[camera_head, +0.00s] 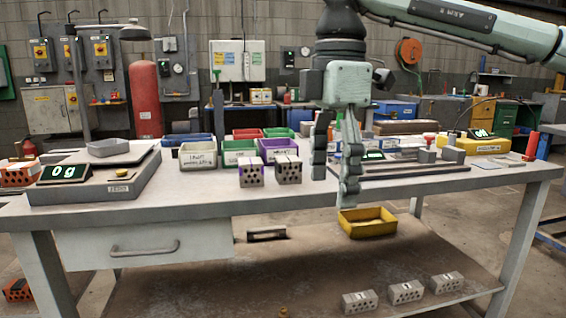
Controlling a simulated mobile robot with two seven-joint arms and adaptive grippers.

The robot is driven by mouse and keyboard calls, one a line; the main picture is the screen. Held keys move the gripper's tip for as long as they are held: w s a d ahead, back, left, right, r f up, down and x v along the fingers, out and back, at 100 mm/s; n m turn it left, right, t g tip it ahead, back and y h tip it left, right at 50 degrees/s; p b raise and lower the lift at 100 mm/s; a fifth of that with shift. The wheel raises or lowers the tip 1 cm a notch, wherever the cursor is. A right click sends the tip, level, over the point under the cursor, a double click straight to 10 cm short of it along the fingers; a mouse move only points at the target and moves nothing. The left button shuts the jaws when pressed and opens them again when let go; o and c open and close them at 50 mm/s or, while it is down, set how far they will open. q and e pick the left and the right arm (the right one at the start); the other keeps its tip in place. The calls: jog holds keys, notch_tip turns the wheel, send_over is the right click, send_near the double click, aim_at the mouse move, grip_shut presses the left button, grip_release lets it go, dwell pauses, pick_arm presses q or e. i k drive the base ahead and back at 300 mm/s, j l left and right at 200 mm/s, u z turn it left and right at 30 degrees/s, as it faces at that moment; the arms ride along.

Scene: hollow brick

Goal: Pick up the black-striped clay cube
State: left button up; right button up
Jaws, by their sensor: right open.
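Two small greyish hollow cubes with round holes in their front faces stand side by side near the front edge of the grey workbench (420,180). The left cube (251,175) and the right cube (288,171) both seem to have dark marks on top, too small to tell which is the black-striped one. My right gripper (333,187) points down to the right of both cubes, apart from them. Its two fingers are spread, with nothing between them. My left gripper is not in view.
Several bins, including a white one (197,156) and a purple one (291,150), stand behind the cubes. A scale (95,185) is at the left. A yellow tray (367,222) shows below the gripper. More hollow bricks (405,292) lie on the lower shelf.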

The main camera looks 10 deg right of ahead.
aim_at(288, 169)
jog(key=i, duration=1.1)
